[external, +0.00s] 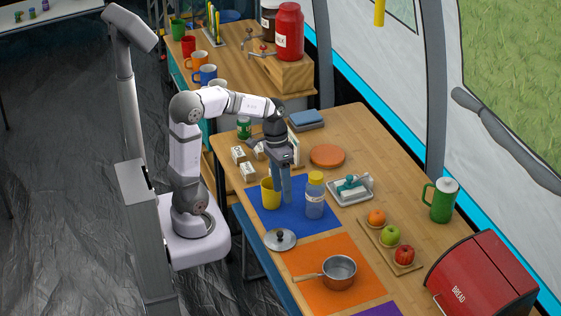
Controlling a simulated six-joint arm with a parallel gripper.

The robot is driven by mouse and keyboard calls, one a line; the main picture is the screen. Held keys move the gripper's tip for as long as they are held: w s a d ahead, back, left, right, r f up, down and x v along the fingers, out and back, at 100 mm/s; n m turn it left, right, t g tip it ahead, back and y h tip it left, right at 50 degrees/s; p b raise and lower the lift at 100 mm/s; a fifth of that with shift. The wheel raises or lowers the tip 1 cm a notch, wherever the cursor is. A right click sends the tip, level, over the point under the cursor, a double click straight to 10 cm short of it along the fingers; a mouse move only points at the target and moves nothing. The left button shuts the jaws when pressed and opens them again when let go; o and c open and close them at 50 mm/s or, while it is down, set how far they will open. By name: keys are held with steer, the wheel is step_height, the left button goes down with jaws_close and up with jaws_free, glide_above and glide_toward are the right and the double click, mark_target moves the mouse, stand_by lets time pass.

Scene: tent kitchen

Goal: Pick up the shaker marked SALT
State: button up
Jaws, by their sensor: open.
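My gripper (286,198) is open and points down over the blue mat (258,217), between a yellow mug (268,196) and a clear bottle with a yellow cap (315,200). I cannot tell whether its fingers touch either one. Several small whitish block-like containers stand to its left and behind it, among them a left one (238,155) and a nearer one (253,169). They may be shakers, but their markings are too small to read, so I cannot tell which is SALT. My wrist partly hides this group.
A green can (244,127) stands behind the whitish containers. An orange-brown disc (327,156) and a butter dish (351,190) lie right of my gripper. A lid (280,240) and a saucepan (339,273) are nearer the camera. A fruit board (372,239) and a red bread box (480,280) are at right.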

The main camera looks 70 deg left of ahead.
steer(key=w+a+f+m+t+h+b, duration=0.2)
steer(key=w+a+t+h+b, duration=0.3)
steer(key=w+a+b, duration=0.9)
steer(key=s+a+r+m+t+b, duration=0.1)
steer(key=s+a+m+t+b, duration=0.2)
steer(key=a, duration=0.7)
steer(key=s+a+r+m+t+b, duration=0.15)
steer(key=s+a+t, duration=0.25)
steer(key=a, duration=0.6)
steer(key=shift+m, duration=0.25)
step_height(320, 180, down, 19)
steer(key=shift+w+p, duration=0.15)
steer(key=shift+p, duration=0.35)
steer(key=shift+r+p+x, duration=0.2)
steer(key=shift+p+x, duration=0.35)
steer(key=shift+x, duration=3.15)
